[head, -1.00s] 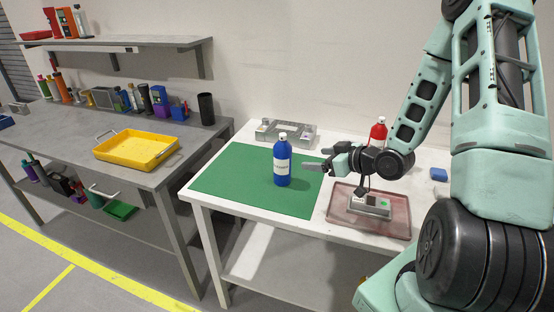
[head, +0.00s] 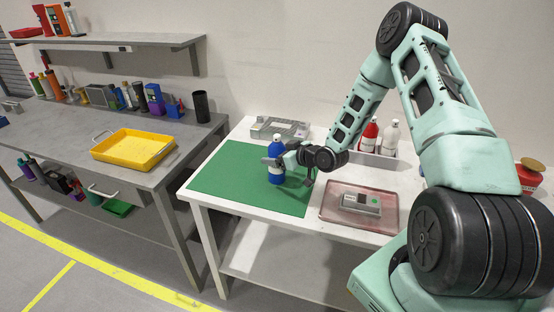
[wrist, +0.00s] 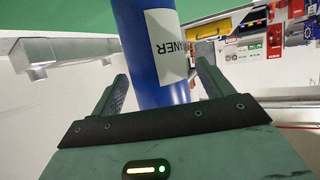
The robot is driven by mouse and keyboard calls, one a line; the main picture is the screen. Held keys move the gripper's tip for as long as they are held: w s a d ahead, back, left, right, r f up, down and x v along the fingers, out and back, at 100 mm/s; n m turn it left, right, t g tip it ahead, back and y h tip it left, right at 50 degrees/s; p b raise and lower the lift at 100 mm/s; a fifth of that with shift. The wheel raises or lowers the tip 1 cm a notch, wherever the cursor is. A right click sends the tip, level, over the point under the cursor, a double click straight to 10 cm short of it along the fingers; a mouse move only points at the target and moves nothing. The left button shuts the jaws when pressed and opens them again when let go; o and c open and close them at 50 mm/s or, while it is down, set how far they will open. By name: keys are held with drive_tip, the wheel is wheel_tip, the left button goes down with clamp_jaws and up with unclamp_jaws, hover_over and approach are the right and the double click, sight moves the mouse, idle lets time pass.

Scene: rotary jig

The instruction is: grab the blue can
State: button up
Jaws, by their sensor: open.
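The blue thing here is a blue bottle (head: 276,178) with a white cap, upright on the green mat (head: 225,180). It also shows in the wrist view (wrist: 137,42), with a white label whose visible letters end in "ANER". My gripper (head: 274,161) is at the bottle's upper part and hides some of it in the head view. In the wrist view my gripper's two fingers (wrist: 162,82) are spread, one on each side of the bottle, with visible gaps. The jaws are open.
A grey fixture (head: 280,128) stands behind the mat. A reddish tray (head: 335,212) holding a grey device (head: 361,203) lies to the right. A red bottle (head: 369,135) and a white bottle (head: 391,137) stand at the back. A yellow tray (head: 104,153) is on the left bench.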

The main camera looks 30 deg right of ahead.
drive_tip(key=shift+w+a+f, duration=0.1)
drive_tip(key=shift+w+f, duration=0.05)
drive_tip(key=shift+w, duration=0.15)
drive_tip(key=c, duration=1.3)
